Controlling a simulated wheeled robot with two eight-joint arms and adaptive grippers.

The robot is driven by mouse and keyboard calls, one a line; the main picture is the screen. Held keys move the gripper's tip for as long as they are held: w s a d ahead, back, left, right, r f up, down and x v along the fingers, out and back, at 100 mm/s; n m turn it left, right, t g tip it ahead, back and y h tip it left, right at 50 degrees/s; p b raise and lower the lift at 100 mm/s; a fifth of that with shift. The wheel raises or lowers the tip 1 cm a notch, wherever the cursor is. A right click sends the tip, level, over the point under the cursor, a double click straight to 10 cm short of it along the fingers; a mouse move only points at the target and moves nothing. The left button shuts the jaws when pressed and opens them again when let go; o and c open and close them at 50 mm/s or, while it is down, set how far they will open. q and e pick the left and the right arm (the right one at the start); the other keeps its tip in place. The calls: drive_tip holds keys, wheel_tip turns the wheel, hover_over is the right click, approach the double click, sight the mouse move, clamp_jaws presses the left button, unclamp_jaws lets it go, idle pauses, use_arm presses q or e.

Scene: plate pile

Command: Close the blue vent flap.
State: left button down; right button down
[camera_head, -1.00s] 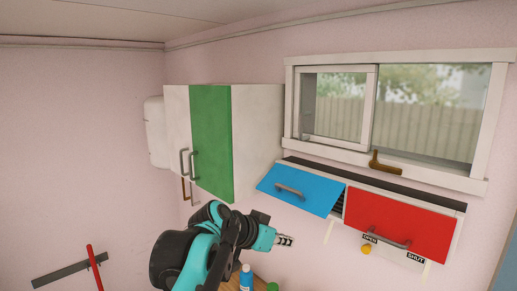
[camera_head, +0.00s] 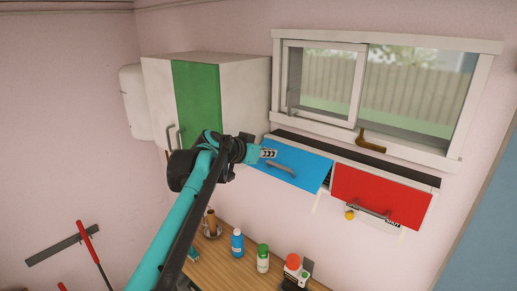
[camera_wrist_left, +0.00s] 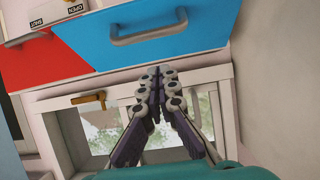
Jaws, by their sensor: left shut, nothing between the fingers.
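The blue vent flap (camera_head: 301,169) has a grey bar handle (camera_head: 282,170) and sits on the wall below the window. It is tilted outward, with a dark gap at its right side. My left gripper (camera_head: 269,153) is shut and empty at the flap's upper left in the head view. In the left wrist view the blue flap (camera_wrist_left: 180,22) fills the upper middle, and my fingertips (camera_wrist_left: 160,72) are near its edge. I cannot tell whether they touch it. My right gripper is not in view.
The red flap (camera_head: 380,196) is right of the blue one, with a yellow knob (camera_head: 349,215) below. A cabinet with a green door (camera_head: 197,92) hangs at the left. Bottles, including a blue one (camera_head: 237,242), stand on the wooden counter (camera_head: 212,264) below.

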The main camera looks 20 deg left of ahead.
sight(278, 175)
use_arm(q)
drive_tip(key=f, duration=0.1)
drive_tip(key=w+f, duration=0.1)
drive_tip(key=f, duration=0.1)
drive_tip(key=shift+w+d+f+p, duration=0.15)
drive_tip(key=shift+d+f+p, duration=0.2)
drive_tip(key=shift+f, duration=0.05)
drive_tip(key=f+t+b, duration=0.1)
drive_tip(key=f+b, duration=0.1)
drive_tip(key=f+t+b, duration=0.1)
drive_tip(key=f+b, duration=0.1)
drive_tip(key=b, duration=0.1)
drive_tip(key=f+h+b, duration=0.1)
drive_tip(key=f+b, duration=0.1)
drive_tip(key=b, duration=0.1)
drive_tip(key=shift+w+d+t, duration=0.2)
drive_tip(key=shift+w+t, duration=0.2)
drive_tip(key=w+d+f+b, duration=0.1)
drive_tip(key=w+f+b, duration=0.3)
drive_tip(key=w+f, duration=0.1)
drive_tip(key=shift+d+f+b, duration=0.3)
drive_tip(key=shift+d+f, duration=0.1)
drive_tip(key=shift+f, duration=0.15)
drive_tip(key=shift+s, duration=0.1)
idle(1.4)
